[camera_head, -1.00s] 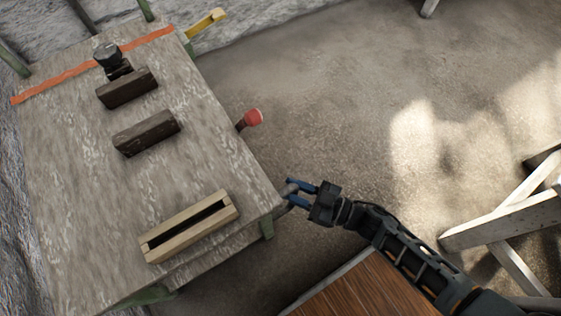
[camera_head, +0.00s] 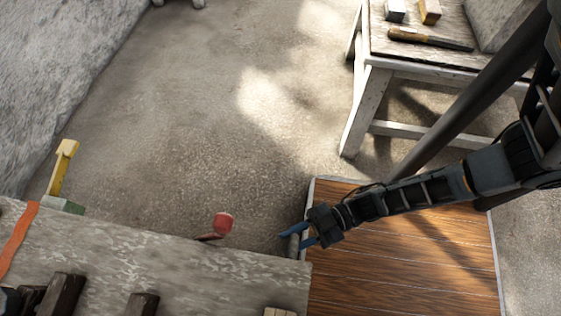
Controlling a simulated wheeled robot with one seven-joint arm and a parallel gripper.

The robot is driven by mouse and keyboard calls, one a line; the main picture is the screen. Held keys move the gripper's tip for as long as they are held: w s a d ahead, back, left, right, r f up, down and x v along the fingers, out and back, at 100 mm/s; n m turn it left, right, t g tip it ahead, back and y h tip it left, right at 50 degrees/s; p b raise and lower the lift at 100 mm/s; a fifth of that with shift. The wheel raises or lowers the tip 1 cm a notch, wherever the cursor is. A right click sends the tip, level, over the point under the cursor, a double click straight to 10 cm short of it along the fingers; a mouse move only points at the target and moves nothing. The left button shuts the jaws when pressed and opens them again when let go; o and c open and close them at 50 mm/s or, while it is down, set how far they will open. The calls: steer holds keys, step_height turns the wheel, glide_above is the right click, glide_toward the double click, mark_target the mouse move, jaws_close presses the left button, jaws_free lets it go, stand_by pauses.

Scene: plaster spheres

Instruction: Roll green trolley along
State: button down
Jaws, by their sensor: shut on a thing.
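The trolley (camera_head: 215,272) has a worn, whitish-grey plank top and shows at the lower left, cut off by the bottom edge of the view. A small green part (camera_head: 64,206) of it shows at its far left corner. My gripper (camera_head: 294,239) is at the trolley's right end, its blue fingers shut around a short grey piece that looks like a handle. The fingers partly hide that piece. A red knob (camera_head: 223,223) sticks out from the trolley's long far side. The trolley's legs and wheels are hidden.
A yellow lever (camera_head: 63,166) stands out at the trolley's left corner. Dark wooden blocks (camera_head: 62,298) and an orange strip (camera_head: 18,238) lie on its top. A white-legged workbench (camera_head: 420,62) stands at upper right. Bare floor (camera_head: 190,110) lies beyond the trolley, with a rough wall at left.

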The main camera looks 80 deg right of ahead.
steer(key=shift+s, duration=0.55)
steer(key=c, duration=1.1)
jaws_free()
steer(key=shift+o, duration=0.4)
steer(key=v, duration=0.7)
steer(key=shift+s+d, duration=0.25)
steer(key=shift+s, duration=0.1)
